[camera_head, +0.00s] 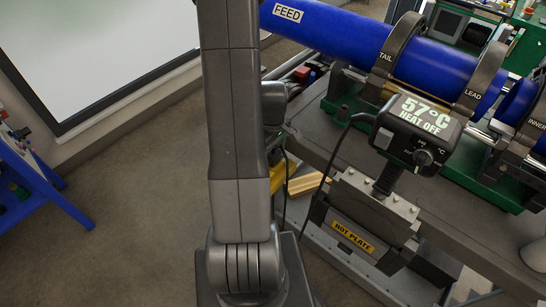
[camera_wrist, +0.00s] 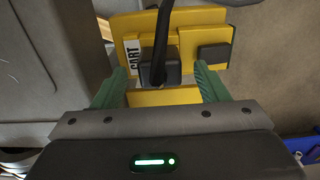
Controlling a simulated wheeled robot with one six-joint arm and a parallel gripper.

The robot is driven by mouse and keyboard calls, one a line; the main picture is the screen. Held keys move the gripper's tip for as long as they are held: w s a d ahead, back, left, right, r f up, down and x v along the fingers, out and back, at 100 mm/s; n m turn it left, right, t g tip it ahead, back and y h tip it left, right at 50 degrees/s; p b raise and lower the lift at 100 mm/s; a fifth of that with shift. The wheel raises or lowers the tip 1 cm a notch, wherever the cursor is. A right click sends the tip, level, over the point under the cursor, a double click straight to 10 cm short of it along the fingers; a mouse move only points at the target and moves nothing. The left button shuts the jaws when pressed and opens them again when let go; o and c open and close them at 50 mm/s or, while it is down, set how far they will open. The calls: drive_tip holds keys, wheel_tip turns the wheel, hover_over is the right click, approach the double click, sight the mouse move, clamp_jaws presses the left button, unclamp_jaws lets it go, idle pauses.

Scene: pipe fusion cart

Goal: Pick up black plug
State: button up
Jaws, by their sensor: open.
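The black plug (camera_wrist: 158,74) sits at a yellow panel (camera_wrist: 190,20) labelled CART in the wrist view, with a thick black cable running up from it. My gripper (camera_wrist: 161,70) is open, its two green fingers spread on the left and right of the plug. Gaps show between the fingers and the plug, so it is not clamped. How deep the plug sits in the panel cannot be told. My gripper and the plug cannot be made out in the head view.
A dark rectangular block (camera_wrist: 214,55) is on the panel right of the plug. In the head view, the hot plate (camera_head: 355,236) hangs at the cart, with a control box (camera_head: 420,130) reading 57°C HEAT OFF and a black cable. A blue pipe (camera_head: 335,30) lies in clamps behind.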

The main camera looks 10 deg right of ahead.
drive_tip(key=shift+f, duration=0.85)
drive_tip(key=c, duration=1.1)
